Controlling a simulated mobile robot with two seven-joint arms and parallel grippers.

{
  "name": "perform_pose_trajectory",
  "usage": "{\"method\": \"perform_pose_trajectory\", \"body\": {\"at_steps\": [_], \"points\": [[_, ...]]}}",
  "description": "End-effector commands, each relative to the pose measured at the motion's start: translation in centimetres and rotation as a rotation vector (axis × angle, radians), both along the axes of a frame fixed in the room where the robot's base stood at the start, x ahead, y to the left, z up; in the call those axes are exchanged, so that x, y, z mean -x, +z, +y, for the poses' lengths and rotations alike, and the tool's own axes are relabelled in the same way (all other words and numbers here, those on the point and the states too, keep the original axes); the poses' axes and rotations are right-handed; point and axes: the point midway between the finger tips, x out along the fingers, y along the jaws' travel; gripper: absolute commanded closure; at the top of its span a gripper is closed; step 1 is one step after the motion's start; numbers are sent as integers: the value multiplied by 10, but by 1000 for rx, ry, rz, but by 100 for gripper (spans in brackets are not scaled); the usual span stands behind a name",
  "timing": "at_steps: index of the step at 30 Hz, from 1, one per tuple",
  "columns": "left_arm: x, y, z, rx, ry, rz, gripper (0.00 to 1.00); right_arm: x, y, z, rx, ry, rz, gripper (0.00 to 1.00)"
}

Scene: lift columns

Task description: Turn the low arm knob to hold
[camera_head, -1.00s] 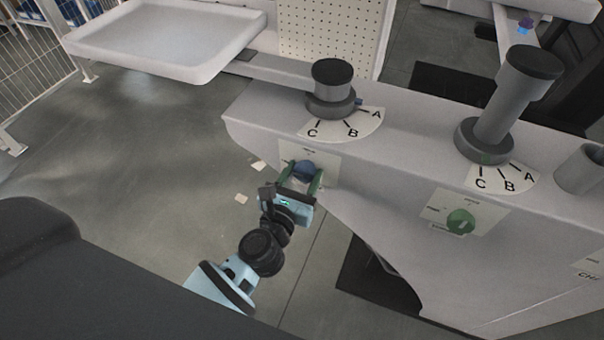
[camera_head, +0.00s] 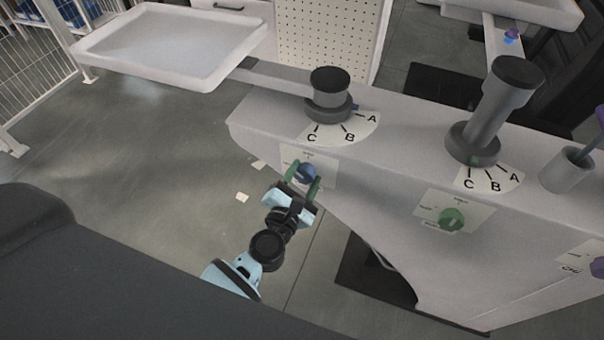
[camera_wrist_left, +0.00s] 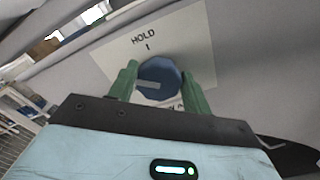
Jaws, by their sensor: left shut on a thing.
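The blue knob (camera_head: 307,172) sits on a pale label plate on the front face of the beam, below the shorter column (camera_head: 329,95). In the left wrist view the knob (camera_wrist_left: 163,73) has a grey pointer bar that lies toward the left, while the word HOLD and its tick are printed above it. My left gripper (camera_head: 304,178) is shut on the knob, with one green finger on each side. The lower part of the label is partly hidden by the knob and a finger.
A green knob (camera_head: 452,219) is on another plate below the taller column (camera_head: 492,110). Both columns have A, B, C dials at their bases. A white tray (camera_head: 172,82) extends from the shorter column's arm. A grey cup (camera_head: 566,172) stands at right. Open floor lies left.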

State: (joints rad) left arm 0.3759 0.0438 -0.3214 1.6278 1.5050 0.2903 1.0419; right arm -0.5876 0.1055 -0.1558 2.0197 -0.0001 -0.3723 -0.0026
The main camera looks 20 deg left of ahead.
Motion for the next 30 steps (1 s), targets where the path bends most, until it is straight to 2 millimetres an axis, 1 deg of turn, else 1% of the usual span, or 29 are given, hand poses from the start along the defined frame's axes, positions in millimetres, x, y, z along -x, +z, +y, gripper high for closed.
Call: {"method": "perform_pose_trajectory", "body": {"at_steps": [18,24,30], "points": [[0,-1,-2,-583,0,-20,74,-13,26,0,-1,-2,-36,64],[0,-2,-2,-743,0,-25,74,-15,31,-1,0,-2,-43,64],[0,-4,-3,-864,-1,-29,74,-15,34,-1,2,0,-46,64]]}}
